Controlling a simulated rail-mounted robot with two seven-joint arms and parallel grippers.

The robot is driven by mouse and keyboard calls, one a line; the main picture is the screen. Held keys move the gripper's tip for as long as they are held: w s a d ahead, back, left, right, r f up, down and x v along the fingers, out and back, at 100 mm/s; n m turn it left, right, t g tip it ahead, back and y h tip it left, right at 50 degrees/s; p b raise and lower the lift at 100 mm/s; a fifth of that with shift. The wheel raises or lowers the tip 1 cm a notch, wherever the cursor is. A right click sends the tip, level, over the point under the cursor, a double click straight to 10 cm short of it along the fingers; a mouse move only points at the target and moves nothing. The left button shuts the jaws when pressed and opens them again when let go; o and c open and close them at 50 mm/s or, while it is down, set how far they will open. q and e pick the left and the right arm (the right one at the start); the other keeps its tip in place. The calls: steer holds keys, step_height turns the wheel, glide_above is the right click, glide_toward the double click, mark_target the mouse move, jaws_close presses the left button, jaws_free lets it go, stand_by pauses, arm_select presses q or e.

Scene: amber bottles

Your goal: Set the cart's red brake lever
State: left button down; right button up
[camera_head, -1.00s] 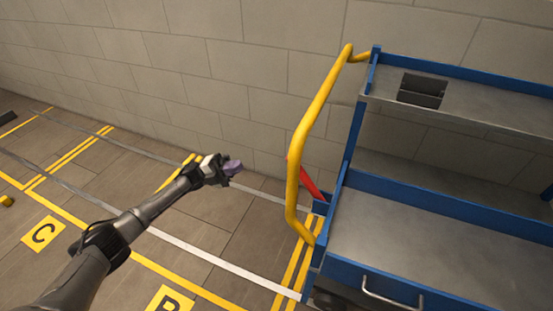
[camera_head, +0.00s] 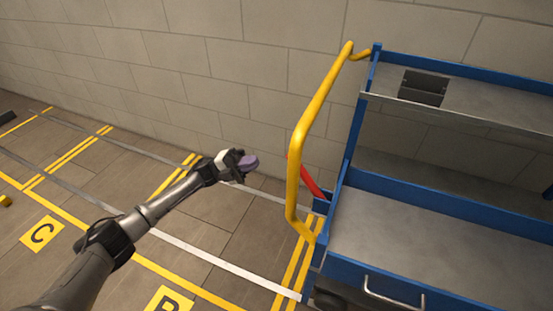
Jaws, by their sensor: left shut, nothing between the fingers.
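The blue cart (camera_head: 375,268) with grey shelves stands at the right. Its red brake lever (camera_head: 312,183) slants from upper left to lower right behind the yellow push handle (camera_head: 294,170), which hides part of it. My left gripper (camera_head: 249,162), with purplish fingers, is shut and empty. It is to the left of the lever and handle, with a visible gap between. My right gripper is not in view.
A grey block wall (camera_head: 220,70) runs behind the cart. The upper shelf (camera_head: 470,106) has a dark rectangular opening.

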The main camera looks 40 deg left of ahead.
arm_select(q)
steer(key=b+x, duration=0.2)
steer(key=x, duration=0.6)
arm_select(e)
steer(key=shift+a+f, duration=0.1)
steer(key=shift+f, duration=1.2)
arm_select(q)
steer(key=shift+r, duration=0.15)
